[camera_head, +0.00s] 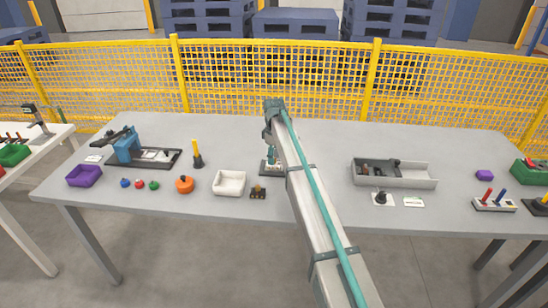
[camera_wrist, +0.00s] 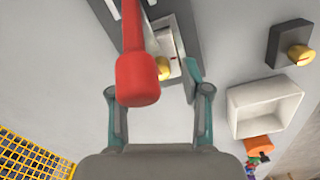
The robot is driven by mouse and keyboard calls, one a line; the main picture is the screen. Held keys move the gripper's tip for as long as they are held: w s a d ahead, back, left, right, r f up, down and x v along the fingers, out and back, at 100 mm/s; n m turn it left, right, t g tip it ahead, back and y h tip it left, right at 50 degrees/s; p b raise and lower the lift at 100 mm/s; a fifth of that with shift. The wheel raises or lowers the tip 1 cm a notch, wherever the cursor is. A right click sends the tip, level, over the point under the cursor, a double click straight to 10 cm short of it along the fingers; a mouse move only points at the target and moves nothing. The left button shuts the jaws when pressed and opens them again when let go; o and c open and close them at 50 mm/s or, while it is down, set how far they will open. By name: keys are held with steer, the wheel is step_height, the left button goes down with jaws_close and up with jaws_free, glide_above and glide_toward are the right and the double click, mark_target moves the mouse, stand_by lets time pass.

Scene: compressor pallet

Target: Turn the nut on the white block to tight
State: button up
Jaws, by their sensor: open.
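A white block (camera_wrist: 168,40) stands on a dark grey base (camera_wrist: 188,15) at the top middle of the wrist view. A yellow nut (camera_wrist: 164,68) shows at its lower end, partly hidden by a red-capped handle (camera_wrist: 137,78) nearer the camera. My gripper (camera_wrist: 152,88) is open, its teal fingers on either side of the red handle and the nut. I see no finger closed on either. In the head view my gripper (camera_head: 271,155) is low over the fixture (camera_head: 266,167) at the table's middle; my arm hides much of it, and the nut cannot be made out there.
A white tray (camera_head: 229,182) and a dark block with a yellow knob (camera_wrist: 290,45) stand close by. An orange round part (camera_head: 185,184) lies left of the tray. A grey bin (camera_head: 408,183) stands to the right. A yellow fence (camera_head: 270,65) runs behind the table.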

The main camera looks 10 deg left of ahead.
step_height(320, 180, up, 12)
stand_by(0.5)
